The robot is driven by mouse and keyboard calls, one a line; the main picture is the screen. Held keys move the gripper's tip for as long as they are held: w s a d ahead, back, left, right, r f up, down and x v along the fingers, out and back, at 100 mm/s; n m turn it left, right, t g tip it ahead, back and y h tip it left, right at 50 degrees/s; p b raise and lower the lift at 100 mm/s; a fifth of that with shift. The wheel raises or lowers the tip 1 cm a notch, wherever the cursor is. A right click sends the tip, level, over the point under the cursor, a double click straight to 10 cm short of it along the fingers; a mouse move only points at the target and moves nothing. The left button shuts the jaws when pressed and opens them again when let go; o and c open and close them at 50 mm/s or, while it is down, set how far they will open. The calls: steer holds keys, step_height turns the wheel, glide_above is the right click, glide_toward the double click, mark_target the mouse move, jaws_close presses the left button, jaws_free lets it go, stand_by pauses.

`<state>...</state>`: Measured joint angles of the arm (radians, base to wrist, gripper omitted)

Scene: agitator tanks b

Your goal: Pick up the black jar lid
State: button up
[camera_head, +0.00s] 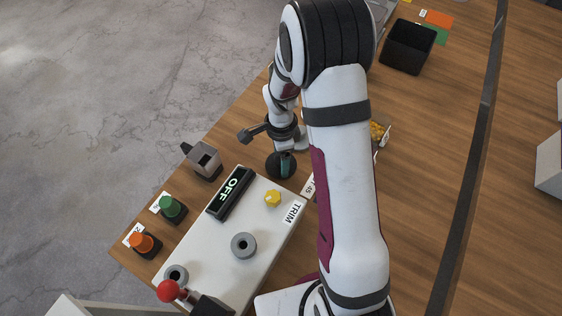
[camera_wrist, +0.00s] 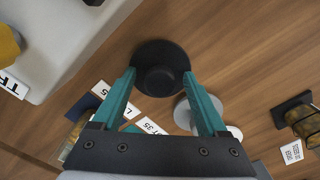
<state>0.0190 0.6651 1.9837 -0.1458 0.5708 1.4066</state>
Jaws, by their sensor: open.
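The black jar lid (camera_wrist: 160,54) lies on the wooden table in the wrist view, a dark round disc with a raised round middle. My gripper (camera_wrist: 159,73) has two teal fingers spread apart, their tips near the left and right sides of the lid. The lid appears between and just beyond the tips; whether they touch it I cannot tell. In the head view my gripper (camera_head: 287,163) is beside the upper end of the white panel, with a dark round shape at it that seems to be the lid, partly covered by a teal finger.
The white control panel (camera_head: 215,255) with an OFF display and yellow knob (camera_head: 272,198) stands close by. A black bin (camera_head: 408,46) stands far off at the top right.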

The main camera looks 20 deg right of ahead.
jaws_close()
steer(key=shift+r, duration=0.1)
stand_by(0.3)
steer(key=r, duration=0.4)
steer(key=shift+s+d+r, duration=0.15)
steer(key=shift+d+r, duration=0.1)
steer(key=shift+d, duration=0.1)
steer(key=s+d+r, duration=0.6)
steer(key=d, duration=0.3)
steer(key=shift+r, duration=0.2)
